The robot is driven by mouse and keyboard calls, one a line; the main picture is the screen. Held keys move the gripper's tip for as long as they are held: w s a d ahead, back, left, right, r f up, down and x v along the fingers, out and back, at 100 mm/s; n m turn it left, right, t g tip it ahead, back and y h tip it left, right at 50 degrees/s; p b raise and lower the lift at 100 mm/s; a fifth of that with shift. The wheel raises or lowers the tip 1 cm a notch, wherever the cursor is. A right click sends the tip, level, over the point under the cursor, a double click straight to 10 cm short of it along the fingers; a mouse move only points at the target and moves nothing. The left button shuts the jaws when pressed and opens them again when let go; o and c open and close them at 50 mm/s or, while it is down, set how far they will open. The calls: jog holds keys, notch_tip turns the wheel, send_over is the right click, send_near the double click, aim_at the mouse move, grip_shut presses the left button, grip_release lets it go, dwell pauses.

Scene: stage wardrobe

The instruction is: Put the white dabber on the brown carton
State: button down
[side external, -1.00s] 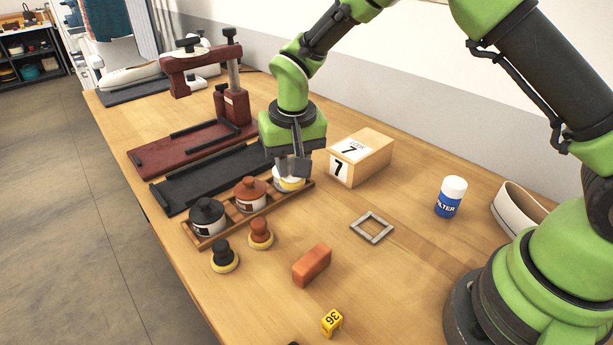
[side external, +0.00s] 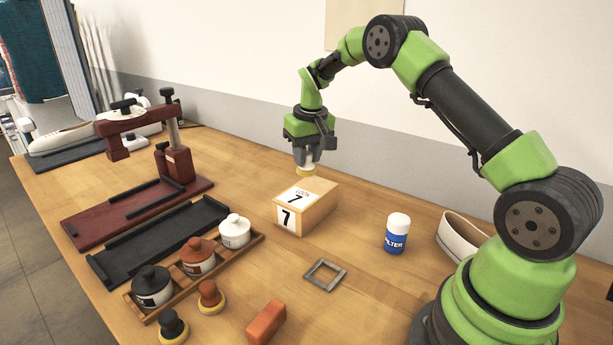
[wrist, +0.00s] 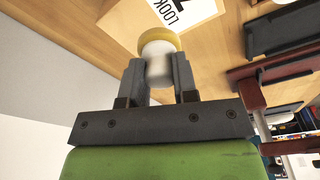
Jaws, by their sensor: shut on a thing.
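My gripper (side external: 308,158) is shut on the white dabber (side external: 306,170), which has a white handle and a yellowish pad facing down. The dabber also shows between the fingers in the wrist view (wrist: 159,62). It is held above the brown carton (side external: 318,214), over the back part of its top. The carton is a light brown box with white labels marked 7, standing on the table. In the wrist view the carton (wrist: 125,25) lies just beyond the dabber's pad. I cannot tell whether the pad touches the carton; a small gap seems to show.
A wooden rack (side external: 187,288) holds the black, orange and white jars (side external: 234,231). Black and orange dabbers stand before it. A blue bottle (side external: 396,233), a grey square frame (side external: 324,275) and an orange block (side external: 266,322) are near. A dark red press (side external: 140,210) stands left.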

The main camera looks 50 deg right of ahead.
aim_at(307, 163)
jog(key=shift+f, duration=2.3)
jog(key=shift+f, duration=0.15)
jog(key=c, duration=0.9)
grip_release()
